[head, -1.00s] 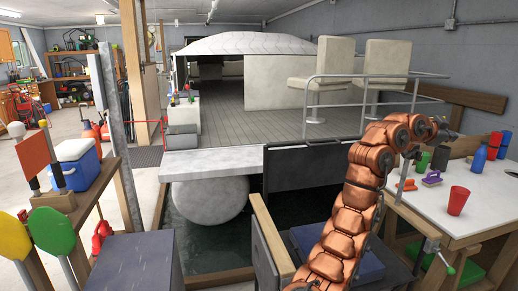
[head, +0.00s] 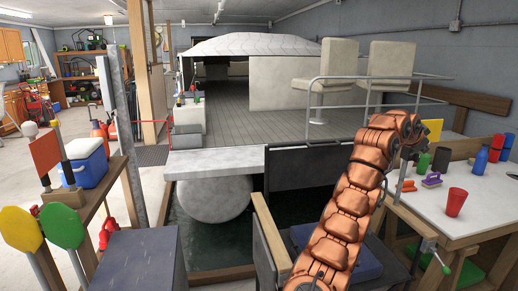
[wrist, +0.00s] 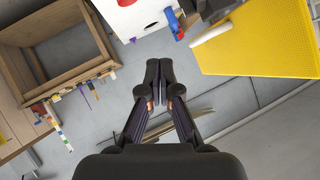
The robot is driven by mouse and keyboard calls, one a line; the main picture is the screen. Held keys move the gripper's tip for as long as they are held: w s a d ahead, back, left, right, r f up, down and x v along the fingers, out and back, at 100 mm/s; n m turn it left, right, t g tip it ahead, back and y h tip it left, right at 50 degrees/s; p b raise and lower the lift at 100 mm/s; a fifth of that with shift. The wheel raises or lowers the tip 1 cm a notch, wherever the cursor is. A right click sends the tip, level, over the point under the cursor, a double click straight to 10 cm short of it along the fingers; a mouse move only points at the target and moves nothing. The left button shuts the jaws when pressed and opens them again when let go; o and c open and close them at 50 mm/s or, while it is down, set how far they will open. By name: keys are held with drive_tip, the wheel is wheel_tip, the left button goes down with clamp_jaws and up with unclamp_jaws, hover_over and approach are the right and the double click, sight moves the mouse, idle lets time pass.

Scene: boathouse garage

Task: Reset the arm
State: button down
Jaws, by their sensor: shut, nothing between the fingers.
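My copper-coloured arm rises from the bottom of the head view and bends over at the top, beside the white-topped table (head: 432,215). In the wrist view my gripper (wrist: 158,82) is shut, its dark fingertips together with nothing between them. It hangs over grey floor, apart from the things around it. In the head view the fingers are too small and dark to make out.
On the table stand a red cup (head: 456,202), a blue bottle (head: 481,160) and a purple-and-yellow brush (head: 432,180). A blue cooler (head: 87,165) stands left. The wrist view shows a wooden frame (wrist: 50,27) and a yellow panel (wrist: 265,38).

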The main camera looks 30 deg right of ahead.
drive_tip(key=w+a+f+n+t+y+p, duration=0.25)
drive_tip(key=w+a+n+t+y, duration=0.4)
drive_tip(key=w+a, duration=1.45)
drive_tip(key=w+a+r+n+g+y+p, duration=0.1)
drive_tip(key=a+n+y, duration=0.25)
drive_tip(key=a, duration=0.95)
drive_tip(key=w+a+r+n+g+y+p, duration=0.15)
drive_tip(key=a+n, duration=0.35)
drive_tip(key=a, duration=0.9)
drive_tip(key=s+a+f+n+g+y+p, duration=0.1)
drive_tip(key=s+a+f+n, duration=0.15)
drive_tip(key=s+a, duration=0.6)
drive_tip(key=s+a+f+n+g+p, duration=0.1)
drive_tip(key=s+a+n+p, duration=0.15)
drive_tip(key=s+a, duration=0.6)
drive_tip(key=s+a+f+n+g, duration=0.1)
drive_tip(key=s+a+f, duration=0.1)
drive_tip(key=s, duration=0.6)
drive_tip(key=s+a+f+n+g+p, duration=0.1)
drive_tip(key=s+a+f, duration=0.2)
drive_tip(key=s, duration=0.5)
drive_tip(key=s+a+f+n+g, duration=0.1)
drive_tip(key=s+a+f+g, duration=0.1)
drive_tip(key=s, duration=0.6)
drive_tip(key=shift+s+a+f+p, duration=0.15)
drive_tip(key=shift+f+p, duration=0.15)
drive_tip(key=shift+f, duration=0.25)
